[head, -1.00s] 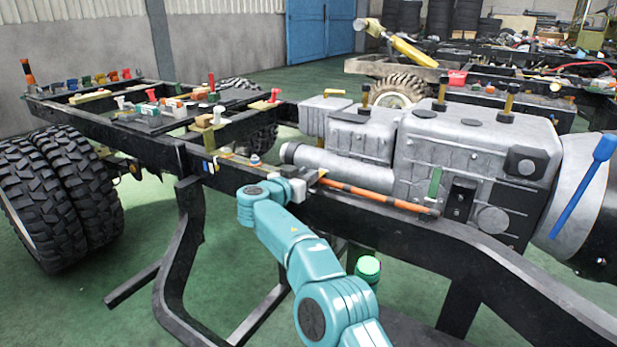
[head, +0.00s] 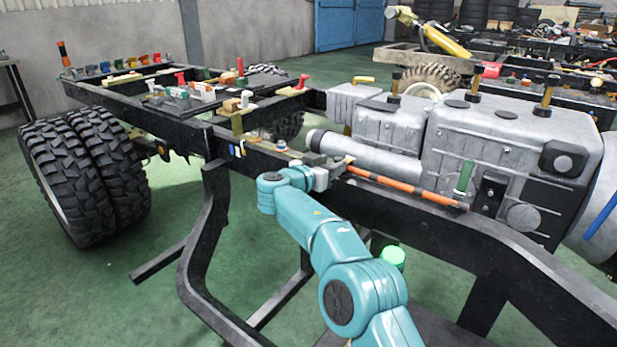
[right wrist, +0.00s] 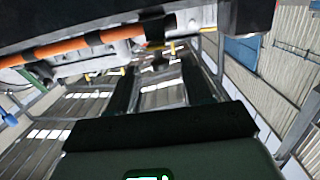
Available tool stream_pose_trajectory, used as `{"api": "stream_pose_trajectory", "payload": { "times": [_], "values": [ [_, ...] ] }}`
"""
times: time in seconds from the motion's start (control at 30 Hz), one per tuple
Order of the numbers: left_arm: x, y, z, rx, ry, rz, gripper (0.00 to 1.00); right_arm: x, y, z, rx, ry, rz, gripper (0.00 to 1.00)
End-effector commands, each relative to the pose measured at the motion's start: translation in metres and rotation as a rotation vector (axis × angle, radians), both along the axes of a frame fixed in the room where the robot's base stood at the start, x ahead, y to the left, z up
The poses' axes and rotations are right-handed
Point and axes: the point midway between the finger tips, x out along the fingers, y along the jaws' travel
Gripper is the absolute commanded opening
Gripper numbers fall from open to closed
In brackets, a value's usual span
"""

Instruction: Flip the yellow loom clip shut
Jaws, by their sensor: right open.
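An orange loom (head: 405,185) runs along the dark chassis rail (head: 460,240). It also crosses the top of the right wrist view (right wrist: 65,47). My right gripper (head: 332,168) is at the rail by the loom's left end; its jaws are small and partly hidden in the head view. In the right wrist view its two dark fingers (right wrist: 158,85) stand apart with nothing between them. I cannot clearly pick out the yellow loom clip; a small pale yellowish piece (head: 348,159) shows beside the gripper at the loom's end. A dark band (right wrist: 155,30) wraps the loom. My left gripper is out of view.
A grey engine and gearbox (head: 510,150) stand behind the loom. A green upright piece (head: 464,177) is near the loom's right end. Small coloured parts (head: 190,92) lie on the frame at left.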

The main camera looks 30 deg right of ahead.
Motion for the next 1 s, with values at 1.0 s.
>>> {"api": "stream_pose_trajectory", "payload": {
  "times": [1.0],
  "values": [
    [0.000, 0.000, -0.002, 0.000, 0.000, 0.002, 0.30, -0.066, 0.129, 0.017, -0.001, -0.002, 0.000, 0.50]
  ]
}}
